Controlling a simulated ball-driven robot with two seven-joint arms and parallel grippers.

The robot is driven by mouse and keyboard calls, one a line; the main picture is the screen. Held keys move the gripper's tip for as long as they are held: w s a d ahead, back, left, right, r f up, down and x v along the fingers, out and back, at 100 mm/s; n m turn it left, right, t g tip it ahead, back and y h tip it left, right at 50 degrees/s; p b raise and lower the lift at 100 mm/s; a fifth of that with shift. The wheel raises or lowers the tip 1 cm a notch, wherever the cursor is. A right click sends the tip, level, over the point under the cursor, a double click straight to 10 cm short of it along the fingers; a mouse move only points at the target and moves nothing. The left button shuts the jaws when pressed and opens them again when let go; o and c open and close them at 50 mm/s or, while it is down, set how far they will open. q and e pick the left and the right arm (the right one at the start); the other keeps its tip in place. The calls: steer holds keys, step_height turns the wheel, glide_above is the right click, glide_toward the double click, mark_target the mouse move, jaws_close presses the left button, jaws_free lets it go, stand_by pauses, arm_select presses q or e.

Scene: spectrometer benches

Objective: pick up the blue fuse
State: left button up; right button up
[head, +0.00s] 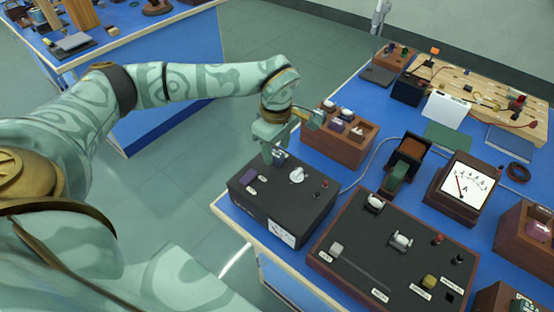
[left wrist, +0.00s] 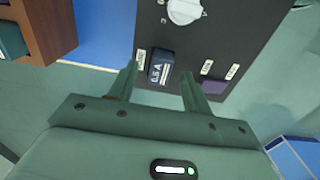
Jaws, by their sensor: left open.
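The blue fuse (left wrist: 160,68) is a dark blue block marked 0.5 A. It sits on the dark panel of a control box (head: 300,209), beside a small white label. My left gripper (left wrist: 160,72) is open and empty, with one finger on each side of the fuse in the left wrist view. In the head view my left gripper (head: 272,155) hangs over the box's far left corner and largely hides the fuse. I cannot tell whether the fingers touch it. My right gripper is not in view.
A purple block (head: 248,176) and a white knob (head: 297,175) share the box's panel. A wooden block with several coloured parts (head: 345,150) stands just behind. A larger control panel (head: 345,262) and an ammeter (head: 465,187) stand to the right. Floor lies left of the bench.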

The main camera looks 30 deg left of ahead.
arm_select(q)
step_height(320, 180, down, 2)
steer(key=shift+r, duration=0.1)
steer(key=shift+c, duration=0.6)
steer(key=c, duration=0.9)
steer(key=shift+c, duration=0.2)
steer(key=shift+r, duration=0.15)
